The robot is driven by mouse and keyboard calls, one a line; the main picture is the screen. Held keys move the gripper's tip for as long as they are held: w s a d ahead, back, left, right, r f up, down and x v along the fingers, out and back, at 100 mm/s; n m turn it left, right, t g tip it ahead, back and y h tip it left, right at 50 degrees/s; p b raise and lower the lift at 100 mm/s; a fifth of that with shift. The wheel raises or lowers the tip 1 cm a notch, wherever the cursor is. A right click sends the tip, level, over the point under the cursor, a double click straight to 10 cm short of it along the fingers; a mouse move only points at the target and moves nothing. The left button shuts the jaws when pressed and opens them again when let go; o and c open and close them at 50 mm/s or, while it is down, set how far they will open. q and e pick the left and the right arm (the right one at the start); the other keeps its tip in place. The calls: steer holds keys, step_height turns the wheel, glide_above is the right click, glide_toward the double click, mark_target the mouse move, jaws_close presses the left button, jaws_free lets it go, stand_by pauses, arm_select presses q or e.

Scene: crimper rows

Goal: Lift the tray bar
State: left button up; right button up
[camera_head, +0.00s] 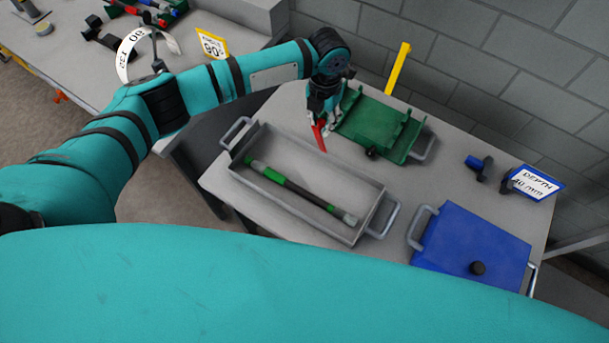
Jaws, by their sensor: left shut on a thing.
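A long green and dark bar (302,192) with a grey right end lies in a shallow grey tray (362,233) with a handle at each end. My left gripper (322,113) is beyond the tray's far wall, apart from the bar. It is shut on a small red piece (319,137) that points down toward the tray's far edge. Whether the piece touches anything below is unclear. My right gripper is not in view.
A green holder (378,128) stands beside my left gripper, with a yellow post (398,68) behind. A blue lid-like plate (475,248) with a black knob lies at the right. A blue depth sign (535,183) stands behind it. Another bench is at the upper left.

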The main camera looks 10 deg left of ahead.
arm_select(q)
steer(key=shift+w+d+f+b, duration=0.15)
steer(key=shift+w+d+b, duration=0.2)
steer(key=shift+w+b, duration=0.5)
steer(key=shift+w+d+f+b, duration=0.1)
steer(key=shift+w+d+b, duration=0.2)
steer(key=shift+w+b, duration=0.5)
steer(key=w+b, duration=0.1)
steer(key=w+d+b, duration=0.1)
steer(key=w+b, duration=0.1)
steer(key=shift+w+d+r, duration=0.1)
steer(key=shift+w, duration=0.15)
steer(key=shift+c, duration=0.2)
steer(key=shift+r, duration=0.1)
steer(key=o, duration=0.9)
step_height(320, 180, up, 12)
